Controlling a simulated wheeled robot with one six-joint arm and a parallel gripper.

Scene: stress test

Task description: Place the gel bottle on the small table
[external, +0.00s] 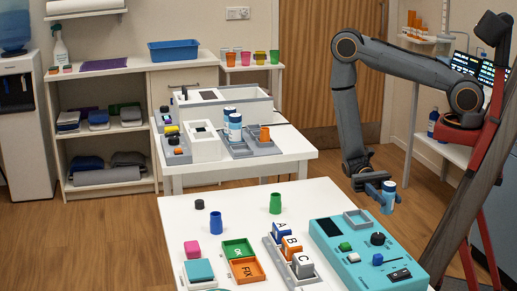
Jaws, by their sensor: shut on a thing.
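My gripper (388,190) hangs at the end of my arm on the right, beyond the right edge of the front table. It is shut on a small blue-and-white bottle (389,199), held upright above floor level. I cannot read its label, so I cannot tell for sure that it is the gel bottle. A dark blue bottle (433,124) stands on a low white surface (449,150) at the far right. A small white table (233,68) with several coloured cups stands at the back. Which one is the task's small table is not clear.
The white front table (180,217) bears blocks, trays and a teal control box (368,247). A second white table (291,150) behind holds bins and two similar blue-and-white bottles (234,127). Wooden floor lies open between the tables and my arm. A red-and-dark frame (477,150) stands at right.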

